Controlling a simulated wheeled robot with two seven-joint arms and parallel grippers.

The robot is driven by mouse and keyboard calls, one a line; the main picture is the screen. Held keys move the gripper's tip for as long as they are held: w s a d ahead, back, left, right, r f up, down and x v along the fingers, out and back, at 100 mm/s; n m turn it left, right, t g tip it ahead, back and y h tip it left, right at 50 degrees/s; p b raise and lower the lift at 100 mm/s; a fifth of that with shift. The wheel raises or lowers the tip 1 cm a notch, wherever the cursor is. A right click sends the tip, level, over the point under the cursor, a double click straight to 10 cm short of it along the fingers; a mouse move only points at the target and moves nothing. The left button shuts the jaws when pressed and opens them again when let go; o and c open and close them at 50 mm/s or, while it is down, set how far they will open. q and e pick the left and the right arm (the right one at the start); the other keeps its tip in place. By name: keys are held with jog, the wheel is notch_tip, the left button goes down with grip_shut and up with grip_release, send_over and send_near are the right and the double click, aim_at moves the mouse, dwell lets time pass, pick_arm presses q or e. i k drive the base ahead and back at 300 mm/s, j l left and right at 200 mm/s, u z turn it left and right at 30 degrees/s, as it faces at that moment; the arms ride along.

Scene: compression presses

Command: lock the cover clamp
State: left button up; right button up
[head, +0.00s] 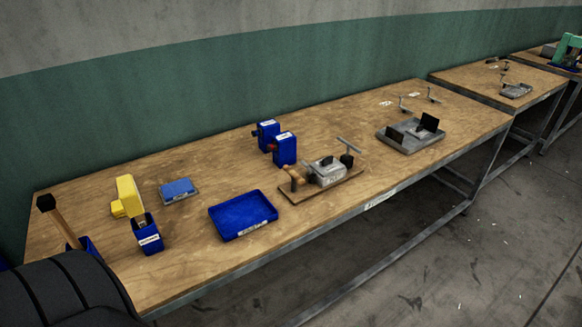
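Neither of my grippers shows in the head view. A small metal fixture (326,171) stands on a brown baseboard (330,190) near the front edge of the workbench. A bar-like handle (349,145) and a dark knob (346,159) rise at its right end, and tan rounded parts sit at its left end. A grey metal tray-like fixture (412,142) with upright black plates (429,122) stands further right. I cannot tell which of these carries the cover clamp, or whether any clamp is locked.
A blue tray (243,214), blue boxes (285,149), a flat blue case (179,190), a yellow tool (127,194) and a blue holder (148,239) stand on the wooden workbench (180,265). A wooden-handled tool (60,222) stands upright at left. More benches extend right.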

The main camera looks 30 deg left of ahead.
aim_at(308, 169)
jog(key=i+u, duration=0.2)
jog(key=u, duration=0.25)
jog(key=i+l+u, duration=0.1)
jog(key=u, duration=0.35)
jog(key=i+l+u, duration=0.2)
jog(key=u, duration=0.25)
jog(key=i+l+u, duration=0.15)
jog(key=u, duration=0.3)
